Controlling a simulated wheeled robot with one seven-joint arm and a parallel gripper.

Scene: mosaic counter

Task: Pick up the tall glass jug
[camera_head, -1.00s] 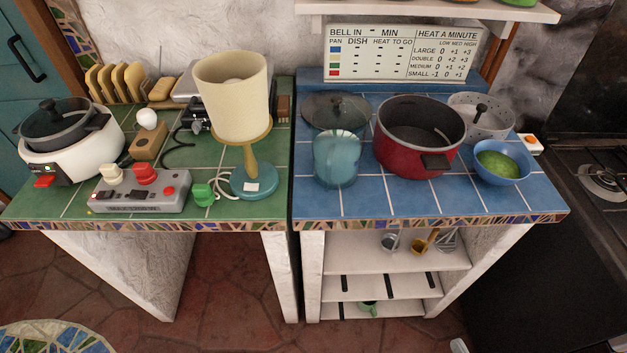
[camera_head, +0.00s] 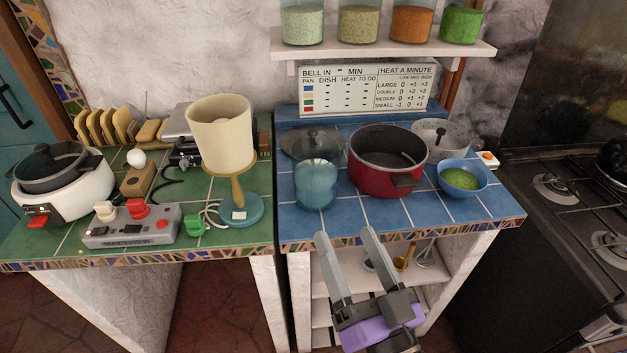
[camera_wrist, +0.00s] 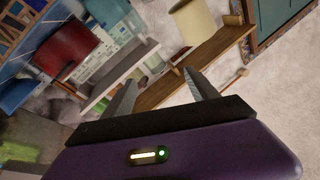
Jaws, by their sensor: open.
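The tall glass jug (camera_head: 316,188) is a see-through bluish glass vessel standing upright on the blue-tiled counter, near its front left part. My gripper (camera_head: 345,235) is open and empty in front of the counter's front edge, below and a little right of the jug. Its two grey fingers point up toward the counter and are apart from the jug. In the wrist view the open fingers (camera_wrist: 160,80) show with nothing between them. I cannot make out the jug clearly there.
A red pot (camera_head: 370,176) stands close right of the jug, with a grey lid (camera_head: 312,142) behind it. A blue bowl (camera_head: 480,187) is further right. A lamp (camera_head: 222,135) stands left on the green-tiled counter. The blue tiles before the jug are clear.

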